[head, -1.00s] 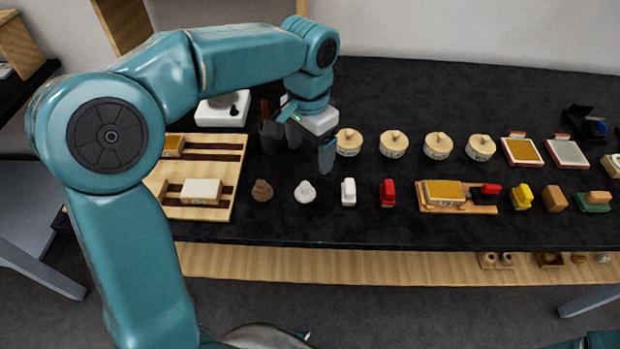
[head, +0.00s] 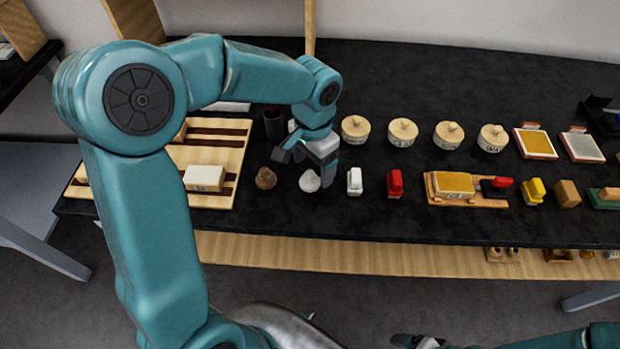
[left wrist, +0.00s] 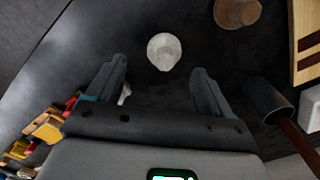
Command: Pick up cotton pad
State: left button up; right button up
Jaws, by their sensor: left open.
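The cotton pad, a small white rounded piece (head: 309,182), lies on the black table top in the head view. It also shows in the left wrist view (left wrist: 164,51), just beyond the fingertips and centred between them. My left gripper (head: 306,168) is open and empty, its fingers pointing down just above and behind the white piece. In the left wrist view its two fingers (left wrist: 158,72) stand wide apart and do not touch it. A part of my right arm's end shows at the bottom edge of the head view, too cut off to read its jaws.
A brown knobbed piece (head: 266,178) stands left of the pad, and a white block (head: 355,181) and red block (head: 395,183) stand right. A dark cup (head: 273,125) is behind. Round wooden lidded pots (head: 403,134) line the back. A wooden tray (head: 222,157) is at left.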

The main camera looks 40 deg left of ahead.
aim_at(309, 173)
pick_arm(q)
jog(key=f, duration=0.4)
jog(key=shift+s+a, duration=0.2)
jog(key=shift+a, duration=0.1)
jog(key=shift+w+f, duration=0.1)
jog(key=shift+f, duration=0.25)
jog(key=shift+c, duration=0.9)
jog(key=c, duration=0.9)
jog(key=shift+r, duration=0.1)
notch_tip(309, 173, up, 20)
jog(key=shift+p, duration=0.8)
jog(key=shift+o, duration=0.2)
